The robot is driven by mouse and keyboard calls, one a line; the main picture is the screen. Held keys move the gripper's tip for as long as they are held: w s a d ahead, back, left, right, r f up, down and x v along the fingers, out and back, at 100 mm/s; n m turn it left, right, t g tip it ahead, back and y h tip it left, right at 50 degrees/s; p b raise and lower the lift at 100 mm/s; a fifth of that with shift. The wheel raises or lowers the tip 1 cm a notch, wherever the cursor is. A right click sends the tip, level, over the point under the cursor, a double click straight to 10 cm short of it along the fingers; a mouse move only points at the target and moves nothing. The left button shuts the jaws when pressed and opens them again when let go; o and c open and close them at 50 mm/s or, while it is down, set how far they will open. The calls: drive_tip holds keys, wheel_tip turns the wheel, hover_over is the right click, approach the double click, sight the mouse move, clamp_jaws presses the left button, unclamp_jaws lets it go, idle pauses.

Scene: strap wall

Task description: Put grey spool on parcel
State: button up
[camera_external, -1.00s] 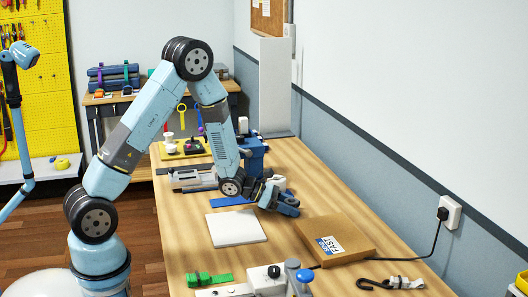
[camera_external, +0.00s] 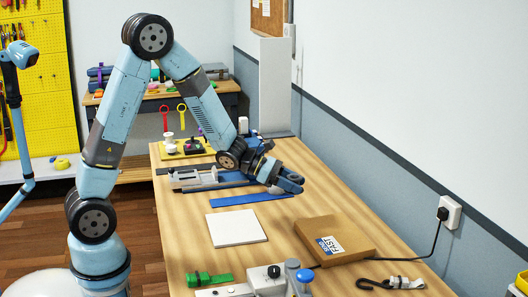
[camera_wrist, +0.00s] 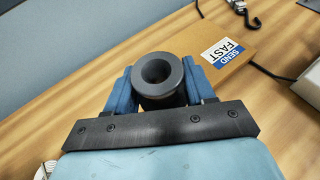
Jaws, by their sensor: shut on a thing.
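The grey spool (camera_wrist: 158,92) shows in the wrist view as a dark ring with a hole through it. My gripper (camera_wrist: 160,88) is shut on it, with a blue finger on each side. The parcel (camera_external: 334,241) is a flat brown box with a white and blue "SEND FAST" label, lying on the table in front of and to the right of my gripper. The parcel (camera_wrist: 200,42) also shows beyond the spool in the wrist view, apart from it.
A white board (camera_external: 236,228) lies left of the parcel. A blue strip (camera_external: 235,200) lies behind it. A cable (camera_external: 425,253) runs to the wall socket.

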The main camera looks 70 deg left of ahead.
drive_tip(key=s+d+r+m+g+h, duration=0.1)
drive_tip(key=s+d+r, duration=0.15)
drive_tip(key=d, duration=0.25)
drive_tip(key=s+d+r+m+h, duration=0.1)
drive_tip(key=s+d, duration=0.2)
drive_tip(key=d, duration=0.3)
hover_over(333, 234)
drive_tip(key=f, duration=0.9)
drive_tip(key=shift+s, duration=0.25)
drive_tip(key=shift+w+f, duration=0.2)
drive_tip(key=shift+f, duration=0.15)
wheel_tip(333, 234, down, 3)
drive_tip(key=shift+w+f, duration=0.1)
drive_tip(key=shift+f, duration=0.05)
drive_tip(key=o, duration=1)
